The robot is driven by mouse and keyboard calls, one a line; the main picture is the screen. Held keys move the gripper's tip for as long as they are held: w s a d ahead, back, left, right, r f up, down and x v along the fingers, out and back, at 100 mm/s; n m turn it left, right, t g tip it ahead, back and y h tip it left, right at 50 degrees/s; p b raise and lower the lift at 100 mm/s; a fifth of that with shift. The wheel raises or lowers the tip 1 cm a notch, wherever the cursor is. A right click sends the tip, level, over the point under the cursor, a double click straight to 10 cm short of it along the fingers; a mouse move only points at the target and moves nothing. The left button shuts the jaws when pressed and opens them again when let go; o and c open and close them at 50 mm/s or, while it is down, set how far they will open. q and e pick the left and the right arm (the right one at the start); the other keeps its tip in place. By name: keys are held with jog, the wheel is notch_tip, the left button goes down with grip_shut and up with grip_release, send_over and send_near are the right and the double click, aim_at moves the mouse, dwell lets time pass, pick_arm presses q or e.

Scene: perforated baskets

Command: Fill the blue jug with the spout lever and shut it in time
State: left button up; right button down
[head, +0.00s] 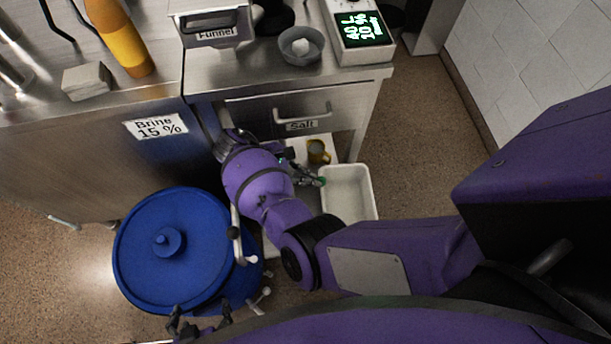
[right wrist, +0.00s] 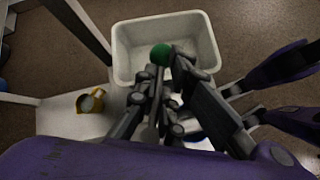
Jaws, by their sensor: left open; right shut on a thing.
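A green ball-shaped knob (right wrist: 160,54) shows at the fingertips of my right gripper (right wrist: 164,72) in the right wrist view. My right gripper is shut on it; I cannot tell whether it belongs to the spout lever. In the head view my right gripper (head: 312,178) is small and partly hidden, beside the white bin. My left gripper (head: 198,325) is open at the bottom edge, in front of the large blue lidded drum (head: 140,265). I cannot make out a blue jug or a spout outlet. A yellow mug-like jug (head: 318,150) stands on the low shelf.
A white bin (head: 369,190) stands on the floor beside the shelf. A salt drawer (head: 265,110) is below.

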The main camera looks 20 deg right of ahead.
jog(key=c, duration=1.9)
grip_release()
jog(key=shift+s+d+f, duration=0.4)
jog(key=shift+s+d, duration=0.05)
jog(key=shift+s, duration=0.05)
jog(key=shift+o, duration=0.2)
jog(key=shift+r, duration=0.1)
jog(key=shift+w+a+r, duration=0.1)
jog(key=shift+w, duration=0.1)
jog(key=shift+w+a+r, duration=0.2)
jog(key=shift+a+r, duration=0.1)
jog(key=shift+a, duration=0.1)
jog(key=v, duration=1.1)
